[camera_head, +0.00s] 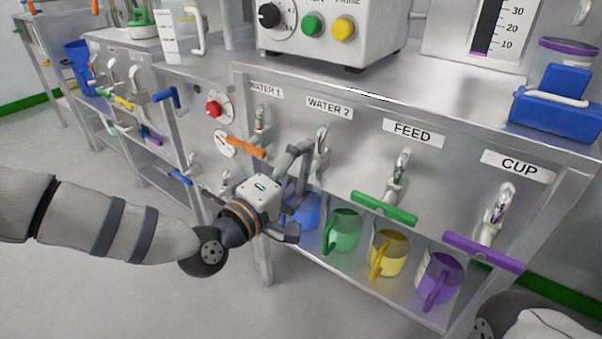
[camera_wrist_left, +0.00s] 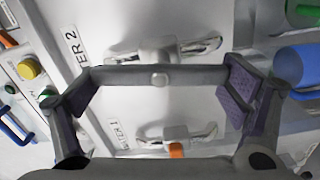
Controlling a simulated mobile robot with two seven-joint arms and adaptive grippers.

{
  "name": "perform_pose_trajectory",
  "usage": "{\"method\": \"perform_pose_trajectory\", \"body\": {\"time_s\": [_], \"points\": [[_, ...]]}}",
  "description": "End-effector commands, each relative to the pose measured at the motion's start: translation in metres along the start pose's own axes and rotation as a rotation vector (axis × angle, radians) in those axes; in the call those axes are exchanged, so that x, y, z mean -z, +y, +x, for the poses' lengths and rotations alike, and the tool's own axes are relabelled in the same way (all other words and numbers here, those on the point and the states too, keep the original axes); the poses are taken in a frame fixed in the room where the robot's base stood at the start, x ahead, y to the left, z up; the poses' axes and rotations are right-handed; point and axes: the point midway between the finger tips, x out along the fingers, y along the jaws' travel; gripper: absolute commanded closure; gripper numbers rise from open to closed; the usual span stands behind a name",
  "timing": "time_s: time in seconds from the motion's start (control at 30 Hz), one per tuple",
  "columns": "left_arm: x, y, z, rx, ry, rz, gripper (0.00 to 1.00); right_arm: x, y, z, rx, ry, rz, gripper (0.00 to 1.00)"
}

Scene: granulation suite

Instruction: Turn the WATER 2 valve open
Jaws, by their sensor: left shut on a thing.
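The WATER 2 valve (camera_head: 321,143) is a metal tap below its label on the bench front, partly hidden by my left gripper. In the left wrist view, its grey bar handle (camera_wrist_left: 190,76) with a round centre bolt spans between my fingers. The bar lies in line with the valve body (camera_wrist_left: 155,55), so it appears upright on the panel. My left gripper (camera_head: 297,190) is shut on the handle, one finger at the upper end and one at the lower; it also shows in the left wrist view (camera_wrist_left: 158,92). My right gripper is out of view.
The WATER 1 valve's orange handle (camera_head: 246,148) is close on the left. The FEED valve's green handle (camera_head: 384,207) and the CUP valve's purple handle (camera_head: 484,253) are on the right. Blue (camera_head: 308,213), green (camera_head: 342,231), yellow (camera_head: 388,254) and purple (camera_head: 441,279) jugs stand below.

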Motion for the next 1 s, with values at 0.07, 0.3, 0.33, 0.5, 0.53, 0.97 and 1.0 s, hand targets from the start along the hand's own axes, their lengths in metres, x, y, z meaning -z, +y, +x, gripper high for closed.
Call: {"method": "perform_pose_trajectory", "body": {"time_s": [0.07,0.3,0.33,0.5,0.53,0.97,1.0], "points": [[-0.0004,-0.0027,-0.0003,0.002,0.0,-0.047,0.37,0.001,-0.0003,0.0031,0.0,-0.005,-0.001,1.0],[-0.0009,-0.0027,-0.0002,0.002,-0.002,-0.149,0.37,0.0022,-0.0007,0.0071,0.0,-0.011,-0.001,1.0],[-0.0009,-0.0026,-0.0002,0.002,-0.001,-0.157,0.37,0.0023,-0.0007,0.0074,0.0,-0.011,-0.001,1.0],[-0.0007,-0.0023,-0.0003,0.001,-0.001,-0.187,0.37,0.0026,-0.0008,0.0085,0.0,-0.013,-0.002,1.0],[-0.0007,-0.0022,-0.0003,0.001,-0.001,-0.19,0.37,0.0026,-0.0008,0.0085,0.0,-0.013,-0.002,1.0],[-0.0006,-0.0018,-0.0003,0.002,0.0,-0.2,0.37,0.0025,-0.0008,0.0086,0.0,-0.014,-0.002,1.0],[-0.0006,-0.0018,-0.0003,0.001,-0.001,-0.2,0.02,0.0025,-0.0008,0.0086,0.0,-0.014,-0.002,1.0]]}}
